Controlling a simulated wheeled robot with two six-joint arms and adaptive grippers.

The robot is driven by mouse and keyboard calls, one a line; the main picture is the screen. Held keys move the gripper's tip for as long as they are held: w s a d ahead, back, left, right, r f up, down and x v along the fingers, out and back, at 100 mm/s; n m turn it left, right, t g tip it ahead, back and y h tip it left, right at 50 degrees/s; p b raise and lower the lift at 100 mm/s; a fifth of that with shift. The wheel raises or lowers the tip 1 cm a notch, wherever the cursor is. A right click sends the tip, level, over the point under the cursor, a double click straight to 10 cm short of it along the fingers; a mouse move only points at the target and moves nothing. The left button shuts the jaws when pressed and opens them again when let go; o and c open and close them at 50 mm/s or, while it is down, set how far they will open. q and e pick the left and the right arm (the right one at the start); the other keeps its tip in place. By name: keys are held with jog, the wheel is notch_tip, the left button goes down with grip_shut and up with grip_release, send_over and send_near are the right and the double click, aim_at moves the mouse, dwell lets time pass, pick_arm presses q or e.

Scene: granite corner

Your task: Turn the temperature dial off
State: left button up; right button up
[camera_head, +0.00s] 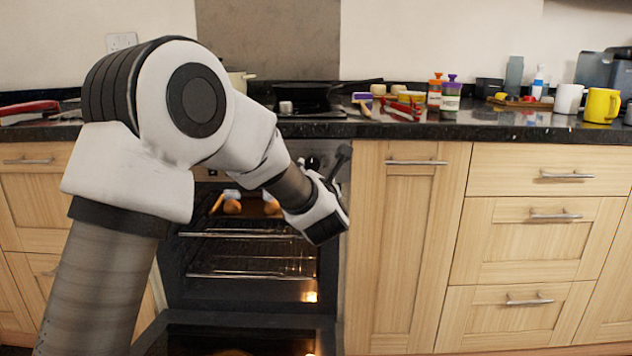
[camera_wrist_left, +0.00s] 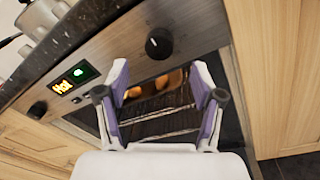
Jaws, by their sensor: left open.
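In the left wrist view, a round black dial (camera_wrist_left: 159,42) sits on the oven's control panel, just beyond my left gripper (camera_wrist_left: 160,85). A second black dial (camera_wrist_left: 37,110) is at the panel's left end. No label shows which is the temperature dial. A small display (camera_wrist_left: 74,79) between them reads "Hot" in orange beside a green symbol. My left gripper is open and empty, its fingers apart, with a gap before the nearer dial. In the head view the gripper (camera_head: 338,165) is at the panel's right end, and my arm hides much of the panel.
The oven (camera_head: 250,312) has its door open downward, with racks and food inside and a light on. Cabinet fronts (camera_head: 393,240) stand on the right. The black countertop (camera_head: 480,128) above holds a pan, bottles, mugs and other small items.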

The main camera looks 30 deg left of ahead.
pick_arm(q)
jog(key=v, duration=0.5)
jog(key=shift+s+d+f, duration=0.1)
jog(key=shift+s+d, duration=0.05)
